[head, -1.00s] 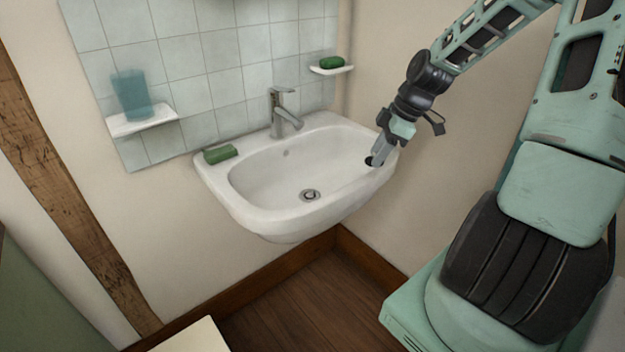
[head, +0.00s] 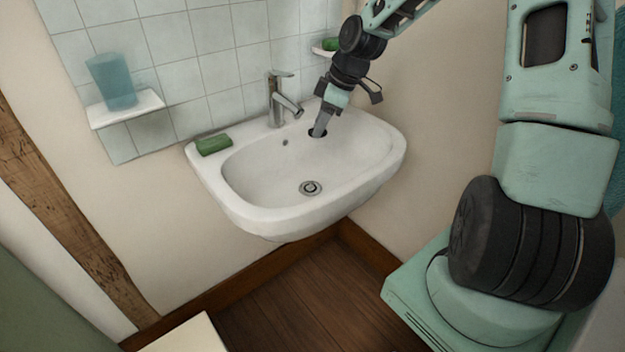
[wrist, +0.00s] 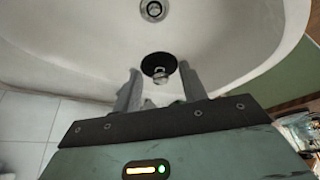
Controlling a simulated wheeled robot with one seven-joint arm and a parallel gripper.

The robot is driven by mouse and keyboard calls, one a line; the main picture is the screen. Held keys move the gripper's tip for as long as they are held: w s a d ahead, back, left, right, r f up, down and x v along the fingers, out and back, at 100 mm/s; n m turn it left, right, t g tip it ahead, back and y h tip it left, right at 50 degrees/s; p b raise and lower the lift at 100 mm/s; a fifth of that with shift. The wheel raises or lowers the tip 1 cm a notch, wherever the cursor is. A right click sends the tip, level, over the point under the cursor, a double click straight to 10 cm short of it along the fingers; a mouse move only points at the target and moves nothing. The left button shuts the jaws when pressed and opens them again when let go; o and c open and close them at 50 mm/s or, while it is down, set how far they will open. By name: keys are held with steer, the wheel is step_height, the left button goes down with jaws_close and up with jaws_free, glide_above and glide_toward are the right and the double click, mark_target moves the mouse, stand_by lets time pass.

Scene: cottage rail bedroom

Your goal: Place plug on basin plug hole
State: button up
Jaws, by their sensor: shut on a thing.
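The white basin (head: 265,222) is fixed to the wall, with its round metal plug hole (head: 310,188) in the bottom. My gripper (head: 319,130) is over the back right part of the basin, pointing down, right of the tap. It is shut on the plug (head: 315,134), a small dark disc at its fingertips. In the wrist view the black plug (wrist: 157,63) with a metal knob shows between the fingers (wrist: 160,88). The plug hole (wrist: 152,9) shows at the top edge there, uncovered and apart from the plug.
The chrome tap (head: 276,97) stands at the back rim, close left of my gripper. A green soap (head: 213,145) lies on the left rim. A blue cup (head: 113,82) stands on a wall shelf (head: 127,109). Another green soap (head: 331,44) is partly hidden behind my arm.

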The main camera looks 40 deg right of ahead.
steer(key=shift+w+a, duration=0.7)
steer(key=shift+a, duration=0.1)
steer(key=b, duration=0.1)
glide_above(307, 188)
steer(key=s+d, duration=0.1)
step_height(307, 188, down, 14)
steer(key=shift+r, duration=0.15)
steer(key=shift+d+f+b, duration=0.1)
steer(key=shift+f+b, duration=0.25)
steer(key=shift+f, duration=1.8)
steer(key=shift+f, duration=0.1)
steer(key=o, duration=1)
